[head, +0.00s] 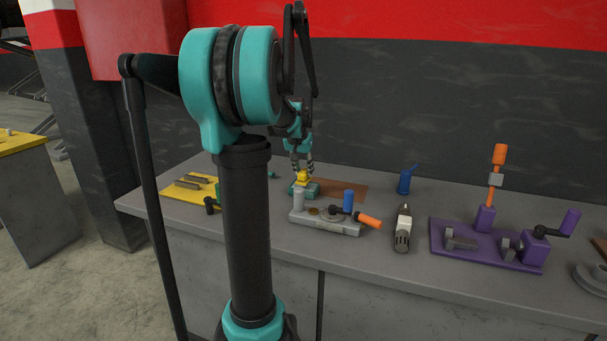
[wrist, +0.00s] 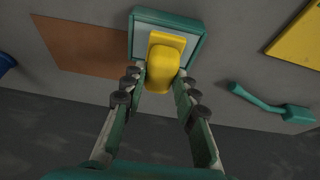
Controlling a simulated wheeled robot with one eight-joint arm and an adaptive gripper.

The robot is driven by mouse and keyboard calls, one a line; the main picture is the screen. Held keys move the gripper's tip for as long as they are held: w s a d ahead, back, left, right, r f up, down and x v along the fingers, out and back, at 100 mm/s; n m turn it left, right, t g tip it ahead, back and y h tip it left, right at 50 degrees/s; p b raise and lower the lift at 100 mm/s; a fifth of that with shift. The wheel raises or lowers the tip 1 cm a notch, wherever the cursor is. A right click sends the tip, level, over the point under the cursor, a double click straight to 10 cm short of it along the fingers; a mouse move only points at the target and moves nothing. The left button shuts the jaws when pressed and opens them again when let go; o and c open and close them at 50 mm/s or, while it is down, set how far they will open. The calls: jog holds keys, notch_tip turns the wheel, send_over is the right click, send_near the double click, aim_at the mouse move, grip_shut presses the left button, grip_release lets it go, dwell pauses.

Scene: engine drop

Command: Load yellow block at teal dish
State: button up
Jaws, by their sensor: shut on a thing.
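The yellow block (wrist: 162,70) is between the fingers of my gripper (wrist: 160,78), which is shut on it in the wrist view. The block's far end overlaps the square teal dish (wrist: 168,16), which has a pale inside. In the head view, the small yellow block (head: 302,177) shows right at the top of the teal dish (head: 303,191), under my gripper (head: 302,167). I cannot tell whether the block touches the dish floor or hangs just above it.
A brown mat (head: 345,188) lies beside the dish. A yellow board (head: 176,192) is to the left, and a grey fixture (head: 325,225) with a blue knob and orange handle stands in front. A blue can (head: 404,183) and purple fixture (head: 480,250) are to the right. A teal tool (wrist: 262,101) lies nearby.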

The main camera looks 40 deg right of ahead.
aim_at(298, 177)
jog(key=shift+r, duration=2.5)
jog(key=shift+s+a+f+y, duration=0.1)
jog(key=shift+s+a+y, duration=0.1)
jog(key=shift+a+y, duration=0.2)
jog(key=shift+s+a+t+y, duration=0.1)
jog(key=shift+a+t+y, duration=0.6)
jog(key=shift+a, duration=0.25)
jog(key=shift+a+f, duration=0.1)
jog(key=shift+f, duration=2.4)
jog(key=shift+f, duration=0.55)
jog(key=shift+r, duration=0.15)
jog(key=shift+r, duration=3.4)
